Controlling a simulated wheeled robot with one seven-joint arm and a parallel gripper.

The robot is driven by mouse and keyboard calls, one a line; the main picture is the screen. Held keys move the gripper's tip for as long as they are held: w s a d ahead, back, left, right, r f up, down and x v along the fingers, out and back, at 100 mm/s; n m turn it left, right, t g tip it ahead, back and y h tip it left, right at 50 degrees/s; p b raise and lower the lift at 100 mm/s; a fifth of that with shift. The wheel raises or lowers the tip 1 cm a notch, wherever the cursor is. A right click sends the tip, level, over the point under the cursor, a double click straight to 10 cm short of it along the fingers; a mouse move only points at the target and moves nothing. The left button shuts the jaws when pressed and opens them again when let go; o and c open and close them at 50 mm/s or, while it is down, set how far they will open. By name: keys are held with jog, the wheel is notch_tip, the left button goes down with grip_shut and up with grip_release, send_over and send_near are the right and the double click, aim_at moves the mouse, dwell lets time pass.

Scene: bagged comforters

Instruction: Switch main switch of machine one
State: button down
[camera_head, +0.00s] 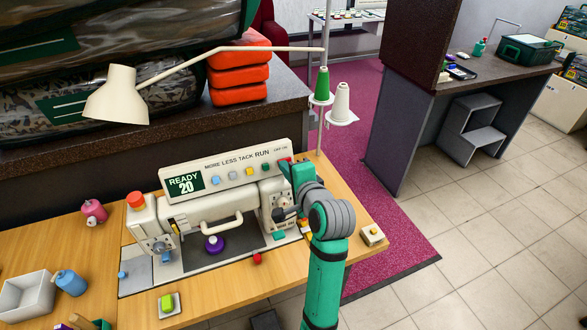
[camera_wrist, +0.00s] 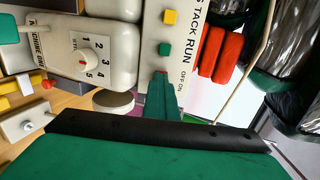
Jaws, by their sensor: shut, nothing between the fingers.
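A cream sewing machine (camera_head: 215,205) stands on the wooden table. Its tilted control panel (camera_head: 225,171) has a "READY 20" display, a row of coloured buttons and "OFF ON" lettering at the right end. A small red part (camera_head: 285,160), perhaps the main switch, shows at that end by my gripper (camera_head: 290,168). In the wrist view my gripper (camera_wrist: 163,84) is shut and empty, its green fingers at the panel below the "OFF ON" lettering. A bit of red (camera_wrist: 160,73) shows at the fingertips, mostly hidden. I cannot tell whether they touch. A numbered dial (camera_wrist: 82,60) is beside the panel.
Green and white thread cones (camera_head: 341,101) stand behind my gripper. Orange folded bundles (camera_head: 238,75) and bagged comforters (camera_head: 105,100) lie on the dark counter behind.

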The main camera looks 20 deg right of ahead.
jog(key=shift+w+a+f, duration=0.15)
jog(key=shift+a+f, duration=0.1)
jog(key=shift+a, duration=0.45)
jog(key=shift+w, duration=0.1)
jog(key=shift+d+r, duration=0.25)
jog(key=shift+d, duration=0.65)
jog(key=shift+d, duration=0.2)
jog(key=shift+s+d+r, duration=0.1)
jog(key=shift+s, duration=0.15)
jog(key=a+v, duration=0.1)
jog(key=v, duration=1.2)
jog(key=shift+s+d, duration=0.25)
jog(key=shift+s, duration=0.2)
